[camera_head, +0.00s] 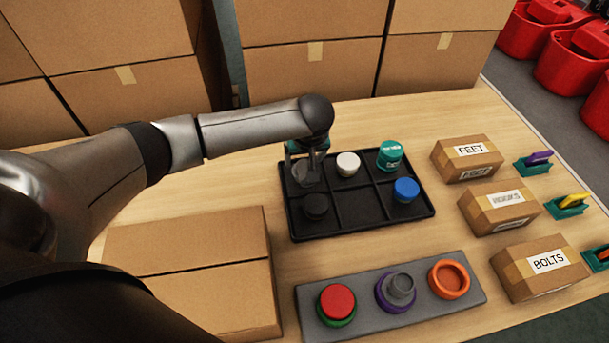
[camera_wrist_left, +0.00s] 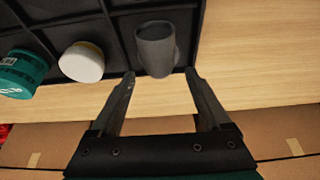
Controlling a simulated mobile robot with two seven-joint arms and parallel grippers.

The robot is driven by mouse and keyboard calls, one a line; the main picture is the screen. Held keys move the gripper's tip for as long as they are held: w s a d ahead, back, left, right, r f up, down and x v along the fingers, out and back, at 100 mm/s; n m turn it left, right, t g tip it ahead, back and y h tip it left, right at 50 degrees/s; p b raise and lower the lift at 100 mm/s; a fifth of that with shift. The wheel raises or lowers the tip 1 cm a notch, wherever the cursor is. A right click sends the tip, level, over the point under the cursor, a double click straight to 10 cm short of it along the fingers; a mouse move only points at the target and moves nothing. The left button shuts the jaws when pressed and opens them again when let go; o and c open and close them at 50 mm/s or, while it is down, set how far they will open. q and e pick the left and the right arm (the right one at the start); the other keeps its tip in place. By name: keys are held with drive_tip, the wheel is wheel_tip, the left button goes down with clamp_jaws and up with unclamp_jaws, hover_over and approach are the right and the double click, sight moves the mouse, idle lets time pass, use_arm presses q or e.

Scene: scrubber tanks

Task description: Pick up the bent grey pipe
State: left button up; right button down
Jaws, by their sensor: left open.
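The bent grey pipe (camera_head: 306,175) is in the back left compartment of the black tray (camera_head: 362,216), partly hidden by my left gripper in the head view. In the left wrist view the pipe (camera_wrist_left: 156,50) shows its round open end. My left gripper (camera_head: 307,150) is over that compartment, pointing down. Its fingers (camera_wrist_left: 159,76) are open, with the pipe just beyond the tips and nothing held. I cannot tell whether a finger touches it. My right gripper is not in view.
The tray also holds a white-capped jar (camera_head: 347,164), a teal jar (camera_head: 390,155), a blue-topped part (camera_head: 406,190) and a black part (camera_head: 316,206). A grey board (camera_head: 467,285) with coloured rings is in front. Cardboard boxes (camera_head: 190,270) stand left and behind.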

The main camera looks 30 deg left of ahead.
use_arm(q)
clamp_jaws()
idle(0.7)
idle(0.3)
